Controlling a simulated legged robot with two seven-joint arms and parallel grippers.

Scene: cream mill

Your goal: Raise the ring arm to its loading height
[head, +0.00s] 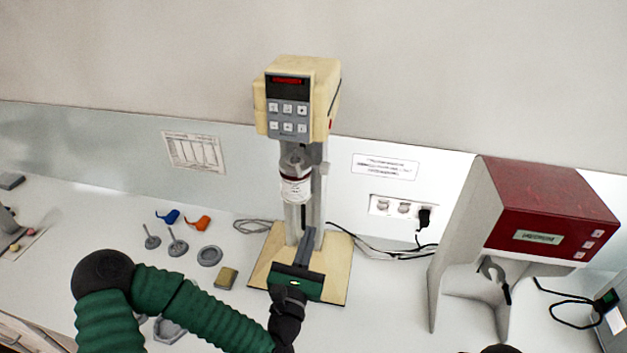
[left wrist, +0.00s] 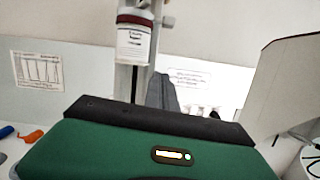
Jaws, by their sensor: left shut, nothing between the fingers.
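The cream mill (head: 302,95) stands at the centre back, with a keypad and a red display on its head. A white-labelled jar (head: 296,188) with a dark red band hangs below the head in front of the grey column; it also shows in the left wrist view (left wrist: 133,42). The ring arm is hard to make out around the jar; a small grey knob (left wrist: 168,22) shows beside the jar's top. My left gripper (head: 309,232) is shut and empty, in front of the column and below the jar. Its fingers show in the left wrist view (left wrist: 162,92). My right gripper is not seen.
A red and grey machine (head: 548,205) stands at the right. Small grey tools (head: 178,243), blue and orange pieces (head: 199,223) and a tan block (head: 227,278) lie left of the mill's wooden base (head: 337,262). Black cables (head: 375,250) run behind it to the wall sockets.

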